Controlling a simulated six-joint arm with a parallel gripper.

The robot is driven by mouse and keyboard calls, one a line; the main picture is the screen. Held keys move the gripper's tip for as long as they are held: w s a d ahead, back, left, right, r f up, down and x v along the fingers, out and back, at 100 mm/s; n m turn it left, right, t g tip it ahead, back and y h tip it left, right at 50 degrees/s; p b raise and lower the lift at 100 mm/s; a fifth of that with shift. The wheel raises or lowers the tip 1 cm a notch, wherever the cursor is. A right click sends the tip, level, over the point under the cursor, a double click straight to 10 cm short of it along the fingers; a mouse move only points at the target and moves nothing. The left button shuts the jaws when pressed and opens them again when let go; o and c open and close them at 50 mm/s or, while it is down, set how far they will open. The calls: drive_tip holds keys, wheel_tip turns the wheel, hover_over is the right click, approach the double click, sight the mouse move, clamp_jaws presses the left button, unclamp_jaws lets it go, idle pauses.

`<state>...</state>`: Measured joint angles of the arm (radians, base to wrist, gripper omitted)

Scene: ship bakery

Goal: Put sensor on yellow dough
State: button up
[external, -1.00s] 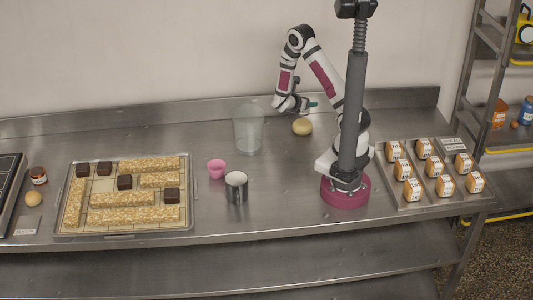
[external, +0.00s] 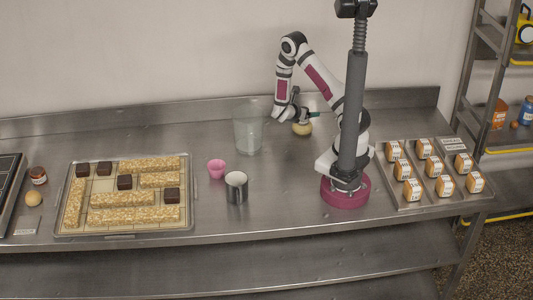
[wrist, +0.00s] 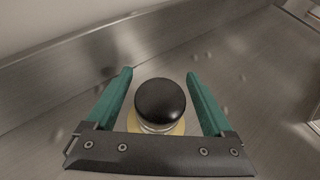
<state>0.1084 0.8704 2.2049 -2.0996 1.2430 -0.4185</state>
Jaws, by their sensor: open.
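The yellow dough (external: 302,131) is a round ball on the steel counter, left of my base. The sensor, a black dome (wrist: 160,99) with a pale metallic ring below it, appears over the dough in the wrist view. A yellow edge of the dough (wrist: 178,128) shows around its underside. In the external view the sensor looks like a small dark shape at the top of the dough, partly hidden by my gripper (external: 310,116). In the wrist view my gripper (wrist: 159,75) is open, with green fingers on either side of the sensor and visible gaps.
A clear glass container (external: 248,131) stands left of the gripper. A pink cup (external: 216,169) and a metal mug (external: 236,187) stand farther forward. A bar tray (external: 188,222) lies left; a tray of labelled loaves (external: 412,204) lies right. The backsplash (external: 205,111) runs behind.

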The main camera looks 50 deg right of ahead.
drive_tip(key=v, duration=1.2)
drive_tip(key=s+a+r+m+g+y, duration=0.3)
drive_tip(key=s+r+m+g+y, duration=0.35)
drive_tip(key=s+m, duration=0.65)
drive_tip(key=s+a+r+m+t+y, duration=0.2)
drive_tip(key=a+m+y, duration=0.1)
drive_tip(key=a+m, duration=0.3)
drive_tip(key=s+a+r+m+t+y, duration=0.2)
drive_tip(key=a+r+m+t+y, duration=0.1)
drive_tip(key=a+m, duration=0.3)
drive_tip(key=shift+s+a+y, duration=0.4)
drive_tip(key=shift+y, duration=0.35)
